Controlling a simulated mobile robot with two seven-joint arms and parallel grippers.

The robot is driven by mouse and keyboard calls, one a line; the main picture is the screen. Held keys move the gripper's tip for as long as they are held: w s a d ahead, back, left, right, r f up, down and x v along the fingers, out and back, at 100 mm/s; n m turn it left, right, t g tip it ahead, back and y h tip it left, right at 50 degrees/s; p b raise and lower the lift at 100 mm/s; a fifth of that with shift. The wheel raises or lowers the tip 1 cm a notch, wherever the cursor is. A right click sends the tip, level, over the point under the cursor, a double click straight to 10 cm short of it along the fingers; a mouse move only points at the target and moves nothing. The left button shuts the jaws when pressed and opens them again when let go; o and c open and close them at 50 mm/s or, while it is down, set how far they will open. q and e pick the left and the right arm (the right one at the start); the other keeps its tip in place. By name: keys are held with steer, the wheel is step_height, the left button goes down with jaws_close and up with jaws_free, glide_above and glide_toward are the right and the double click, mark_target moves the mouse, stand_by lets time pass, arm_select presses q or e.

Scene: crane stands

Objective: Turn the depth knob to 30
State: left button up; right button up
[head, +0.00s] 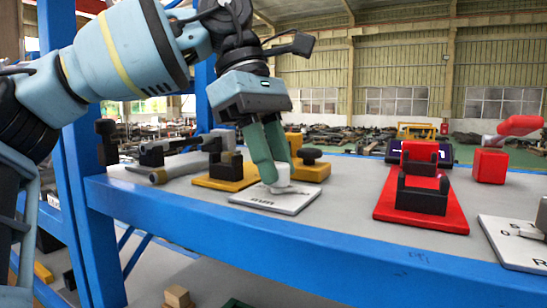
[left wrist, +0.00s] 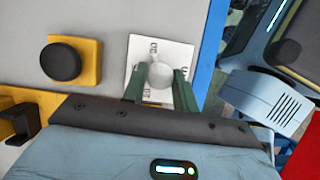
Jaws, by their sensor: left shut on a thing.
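A white round knob (head: 282,176) stands on a square white plate (head: 262,200) with dark markings on the grey shelf. My left gripper (head: 276,165) reaches down from above with its green fingers closed on the knob's sides. In the left wrist view the knob (left wrist: 159,74) sits between the fingertips of my left gripper (left wrist: 158,82). The plate (left wrist: 160,46) shows marks around the knob, too small to read, and the fingers cover part of it. I cannot read which number the knob points to. My right gripper is not in view.
A yellow block with a black knob (head: 311,156) stands just behind the plate; it also shows in the left wrist view (left wrist: 61,62). A red base with black brackets (head: 422,198) and another white marked plate (head: 512,250) lie to the right. The blue shelf edge (head: 230,235) runs along the front.

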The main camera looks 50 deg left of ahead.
arm_select(q)
steer(key=shift+m, duration=0.3)
steer(key=o, duration=1)
steer(key=shift+c, duration=0.2)
steer(key=v, duration=0.7)
steer(key=shift+r, duration=0.4)
steer(key=shift+w+a+f, duration=0.1)
steer(key=shift+a, duration=0.05)
